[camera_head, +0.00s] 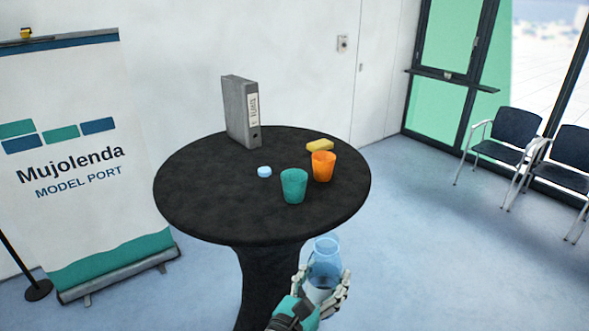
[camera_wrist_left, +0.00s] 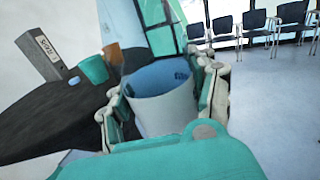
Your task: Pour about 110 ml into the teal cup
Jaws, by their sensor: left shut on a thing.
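The teal cup (camera_head: 294,187) stands upright and open on the round black table, near its front edge. In the left wrist view the teal cup (camera_wrist_left: 95,70) is at the upper left. My left gripper (camera_head: 322,284) is shut on a clear bluish carafe (camera_head: 325,257), in front of the table's near edge and apart from the cup. The carafe looks roughly upright, with a paler lower part; how much liquid it holds I cannot tell. In the left wrist view the carafe (camera_wrist_left: 163,100) sits between the fingers. My right gripper is not in view.
On the table (camera_head: 200,204) an orange cup (camera_head: 323,166) stands just right of and behind the teal cup. A yellow sponge (camera_head: 320,145), a light-blue cap (camera_head: 264,171) and a grey binder (camera_head: 240,112) are farther back. The table's left side is clear. Chairs (camera_head: 506,137) stand far right.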

